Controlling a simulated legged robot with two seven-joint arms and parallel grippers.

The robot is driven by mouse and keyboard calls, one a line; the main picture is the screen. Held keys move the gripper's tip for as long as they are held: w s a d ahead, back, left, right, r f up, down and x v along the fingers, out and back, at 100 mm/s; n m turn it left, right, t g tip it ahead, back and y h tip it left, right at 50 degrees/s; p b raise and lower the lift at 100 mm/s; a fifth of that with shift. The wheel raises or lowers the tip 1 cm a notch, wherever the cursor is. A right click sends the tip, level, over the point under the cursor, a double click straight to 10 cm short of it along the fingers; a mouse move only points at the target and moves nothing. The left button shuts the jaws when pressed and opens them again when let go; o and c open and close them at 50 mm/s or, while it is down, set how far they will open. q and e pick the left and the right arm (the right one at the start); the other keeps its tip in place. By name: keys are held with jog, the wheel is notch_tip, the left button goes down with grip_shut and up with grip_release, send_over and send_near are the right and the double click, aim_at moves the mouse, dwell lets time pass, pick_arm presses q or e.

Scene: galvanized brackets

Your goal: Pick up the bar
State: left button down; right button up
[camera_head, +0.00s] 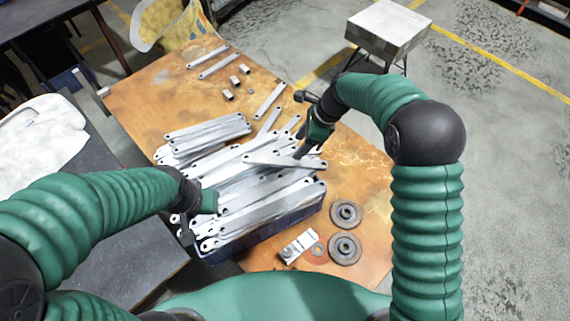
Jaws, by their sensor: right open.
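Many flat galvanized bars (250,200) with holes at their ends lie piled in a dark blue bin (265,232) on a wooden table. One bar (283,161) lies crosswise on top of the pile, near my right gripper. My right gripper (300,153) is open, reaching down at the pile's right side, with its fingertips close to that bar; I cannot tell whether they touch it. My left gripper (188,232) is at the left edge of the bin, partly hidden by its own arm, and its jaws are not clear.
On the wooden table (365,185), loose bars (214,66) and small blocks (228,95) lie at the back. Two round discs (345,214) and a small metal part (298,246) lie at the front right. A white-topped stand (388,28) is behind.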

aim_at(285, 160)
jog(key=x, duration=0.4)
jog(key=shift+w, duration=0.15)
jog(key=shift+a+f+b, duration=0.1)
jog(key=shift+f+b, duration=0.25)
jog(key=shift+f, duration=0.2)
jog(key=b+x, duration=0.1)
jog(key=x, duration=0.3)
jog(key=shift+a+f, duration=0.1)
jog(key=shift+a, duration=0.3)
jog(key=shift+c, duration=0.6)
jog(key=shift+d, duration=0.2)
grip_shut()
pick_arm(q)
jog(key=shift+s+x, duration=0.25)
jog(key=shift+x, duration=0.75)
jog(key=shift+w+f, duration=0.1)
pick_arm(e)
jog(key=shift+a, duration=0.1)
